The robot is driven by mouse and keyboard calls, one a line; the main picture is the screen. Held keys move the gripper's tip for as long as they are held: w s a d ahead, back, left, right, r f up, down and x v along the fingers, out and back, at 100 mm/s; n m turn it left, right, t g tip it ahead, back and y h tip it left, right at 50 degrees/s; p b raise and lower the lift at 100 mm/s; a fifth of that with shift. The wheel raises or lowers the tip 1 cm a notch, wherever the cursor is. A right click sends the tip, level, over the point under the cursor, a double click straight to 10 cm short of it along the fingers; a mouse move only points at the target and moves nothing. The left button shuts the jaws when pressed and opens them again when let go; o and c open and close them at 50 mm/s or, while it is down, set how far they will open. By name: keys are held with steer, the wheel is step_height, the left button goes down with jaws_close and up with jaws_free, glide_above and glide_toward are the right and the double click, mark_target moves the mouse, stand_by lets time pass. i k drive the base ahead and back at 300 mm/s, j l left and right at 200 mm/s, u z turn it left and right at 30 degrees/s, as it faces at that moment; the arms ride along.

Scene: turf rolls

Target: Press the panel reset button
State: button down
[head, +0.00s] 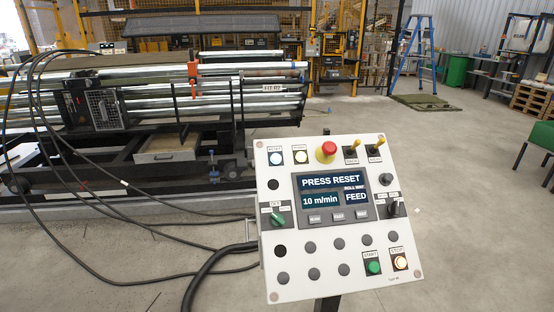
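A white control panel (335,262) on a dark post stands in front of me, slightly tilted. Its screen (322,203) reads "PRESS RESET", "10 m/min" and "FEED". Along the top are a pale blue-white round button (276,158), a pale yellowish button (300,156), a red mushroom button (327,151) on yellow and two toggle levers (352,155). The small labels over the pale buttons are too blurred to read surely, so I cannot tell which is the reset button. At lower right are a green start button (373,267) and a lit amber stop button (400,262). My gripper is not in view.
Black cables (205,275) run from the panel's left across the floor to a machine frame with metal rollers (200,90). A blue stepladder (422,55), a pallet (531,101) and a green seat (542,133) stand farther back. The floor right of the panel is clear.

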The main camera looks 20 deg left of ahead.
mark_target(276, 158)
steer(key=j+u, duration=0.1)
steer(key=u, duration=0.3)
steer(key=j+u, duration=0.1)
steer(key=u, duration=0.3)
steer(key=j+u, duration=0.1)
steer(key=u, duration=0.3)
steer(key=j+u, duration=0.1)
steer(key=u, duration=0.3)
steer(key=k, duration=0.05)
